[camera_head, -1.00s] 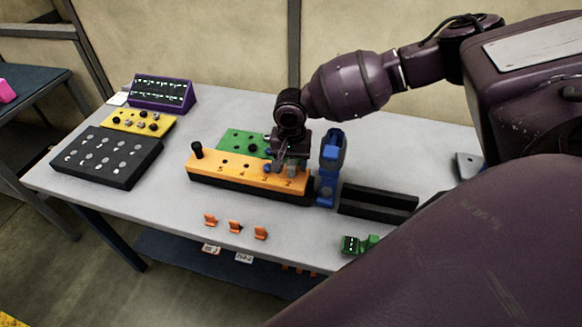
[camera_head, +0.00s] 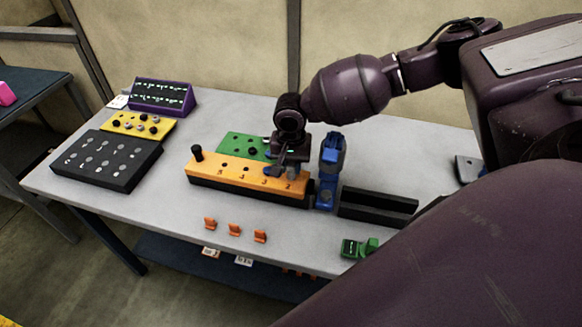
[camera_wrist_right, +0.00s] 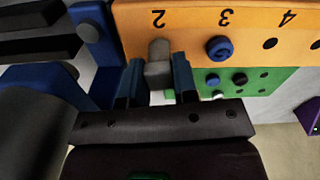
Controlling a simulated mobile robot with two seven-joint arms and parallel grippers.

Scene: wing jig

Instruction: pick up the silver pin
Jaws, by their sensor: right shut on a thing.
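The silver pin (camera_wrist_right: 158,62) shows in the right wrist view as a grey, blocky-headed piece at the edge of the orange block (camera_wrist_right: 190,20), by the number 2. My right gripper (camera_head: 281,171) is over the right end of the orange block in the head view. In the wrist view its two blue-grey fingers (camera_wrist_right: 157,80) are shut on the silver pin, one on each side. The pin's lower end is hidden, so I cannot tell whether it is still seated in its hole. My left gripper is not in view.
A blue-topped pin (camera_wrist_right: 219,48) stands by number 3. A green block (camera_head: 240,146) lies behind the orange one. A blue clamp-like piece (camera_head: 331,160) and a black channel (camera_head: 377,207) stand close on the right. Small orange clips (camera_head: 235,230) lie in front.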

